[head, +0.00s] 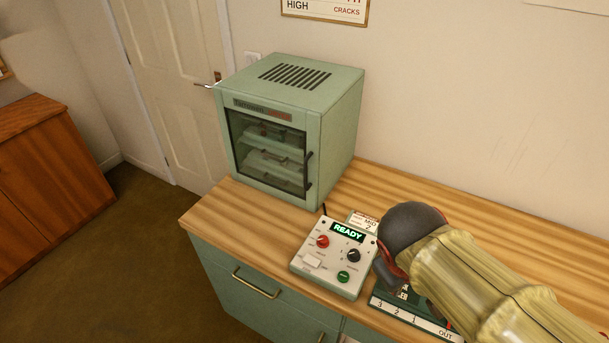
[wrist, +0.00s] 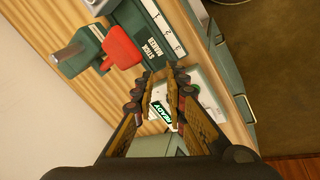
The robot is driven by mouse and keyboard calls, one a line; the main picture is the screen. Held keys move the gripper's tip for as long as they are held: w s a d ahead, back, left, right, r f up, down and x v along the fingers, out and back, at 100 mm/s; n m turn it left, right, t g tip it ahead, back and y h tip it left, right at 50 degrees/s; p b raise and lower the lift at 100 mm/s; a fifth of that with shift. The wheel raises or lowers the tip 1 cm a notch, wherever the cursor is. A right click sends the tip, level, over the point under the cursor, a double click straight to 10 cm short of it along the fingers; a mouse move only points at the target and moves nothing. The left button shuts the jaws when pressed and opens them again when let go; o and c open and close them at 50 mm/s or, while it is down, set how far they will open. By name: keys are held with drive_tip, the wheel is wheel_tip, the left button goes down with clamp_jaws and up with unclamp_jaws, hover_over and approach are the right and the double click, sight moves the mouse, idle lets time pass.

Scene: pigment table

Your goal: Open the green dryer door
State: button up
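The green dryer (head: 340,125) stands at the back left of the wooden counter in the head view. Its front door (head: 268,147) is shut, with a dark glass pane and shelves showing behind it. A dark vertical handle (head: 309,170) is on the door's right side.
A control box (head: 302,255) with a lit READY display stands in front of the dryer. It also shows in the wrist view (wrist: 190,80). A green labelled stand (wrist: 155,30) with a red part (wrist: 121,47) is nearby. Bare counter (head: 385,190) lies right of the dryer.

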sight(305, 176)
drive_tip(key=w+d+n+t+h+p, duration=0.25)
drive_tip(key=w+n+h, duration=0.55)
drive_tip(key=w+n, duration=0.6)
drive_tip(key=w+a+f+n+t+y, duration=0.1)
drive_tip(key=w+a+n+t+y, duration=0.1)
drive_tip(key=w+a+n+t, duration=0.65)
drive_tip(key=w+a+f+n+t+y, duration=0.1)
drive_tip(key=w+a+n+t+y, duration=0.25)
drive_tip(key=a, duration=0.85)
drive_tip(key=shift+n+g+h, duration=0.4)
drive_tip(key=shift+g+h, duration=0.05)
drive_tip(key=shift+h, duration=0.4)
drive_tip(key=x, duration=0.3)
drive_tip(key=b+x, duration=0.1)
drive_tip(key=x, duration=0.5)
drive_tip(key=shift+w+a, duration=0.2)
drive_tip(key=shift+a, duration=0.2)
drive_tip(key=shift+c, duration=0.7)
clamp_jaws()
